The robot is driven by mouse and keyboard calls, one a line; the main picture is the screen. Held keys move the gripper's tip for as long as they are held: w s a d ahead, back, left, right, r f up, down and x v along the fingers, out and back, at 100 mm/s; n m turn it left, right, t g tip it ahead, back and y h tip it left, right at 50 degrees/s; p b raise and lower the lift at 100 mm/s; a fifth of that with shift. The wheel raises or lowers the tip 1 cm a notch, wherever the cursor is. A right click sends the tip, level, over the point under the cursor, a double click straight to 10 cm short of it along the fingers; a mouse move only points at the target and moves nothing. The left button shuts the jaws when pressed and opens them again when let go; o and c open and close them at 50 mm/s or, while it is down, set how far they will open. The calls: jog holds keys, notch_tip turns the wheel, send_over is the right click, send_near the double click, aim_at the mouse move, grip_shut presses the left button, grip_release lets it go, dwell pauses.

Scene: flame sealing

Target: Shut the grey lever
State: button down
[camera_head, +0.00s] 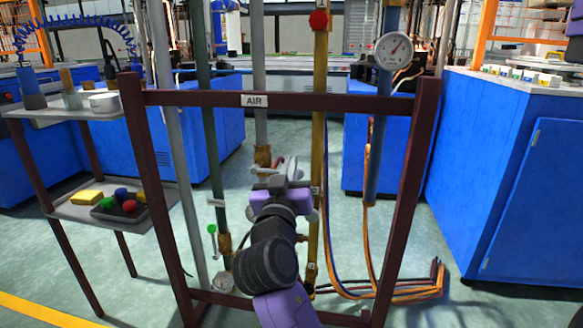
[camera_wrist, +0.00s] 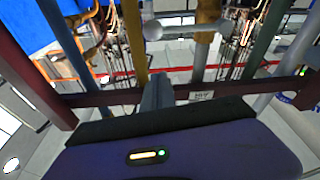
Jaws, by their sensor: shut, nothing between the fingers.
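The grey lever (camera_wrist: 180,28) shows in the wrist view as a bar with a ball at its end. It lies across a pipe with a brass valve body (camera_wrist: 208,12), and its ball end points toward the yellow pipe. My gripper (camera_head: 290,165) is shut and empty. In the wrist view its grey fingers (camera_wrist: 156,92) are apart from the lever, with the lever beyond them toward the top of the picture.
A dark red frame (camera_head: 350,103) with an AIR label (camera_head: 254,100) surrounds the upright pipes. The yellow pipe (camera_head: 319,110) stands close right of my gripper. A green-knobbed lever (camera_head: 212,230) is lower left. A shelf rack (camera_head: 70,215) stands left.

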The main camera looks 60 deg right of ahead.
jog(key=v, duration=0.8)
jog(key=shift+a+f+p, duration=0.15)
jog(key=shift+a+p, duration=0.15)
jog(key=w+a+f+n+t+y, duration=0.2)
jog(key=w+a+n+t+y, duration=0.4)
jog(key=a+n+t, duration=0.25)
jog(key=s+a+f+n+t+y, duration=0.3)
jog(key=a+f+n+y, duration=0.2)
jog(key=a+f+y, duration=0.35)
jog(key=s+a+f+m+g+y, duration=0.1)
jog(key=s+a+f+g+y, duration=0.2)
jog(key=s, duration=0.6)
jog(key=s+a+f, duration=0.2)
jog(key=s+f, duration=0.3)
jog(key=s, duration=0.4)
jog(key=s+a+f+m+g+y, duration=0.1)
jog(key=s+a+f+g+y, duration=0.2)
jog(key=s, duration=0.7)
notch_tip(320, 180, up, 30)
jog(key=t+h+p, duration=0.1)
jog(key=p, duration=3)
jog(key=shift+w+d+r, duration=0.2)
jog(key=shift+w, duration=0.15)
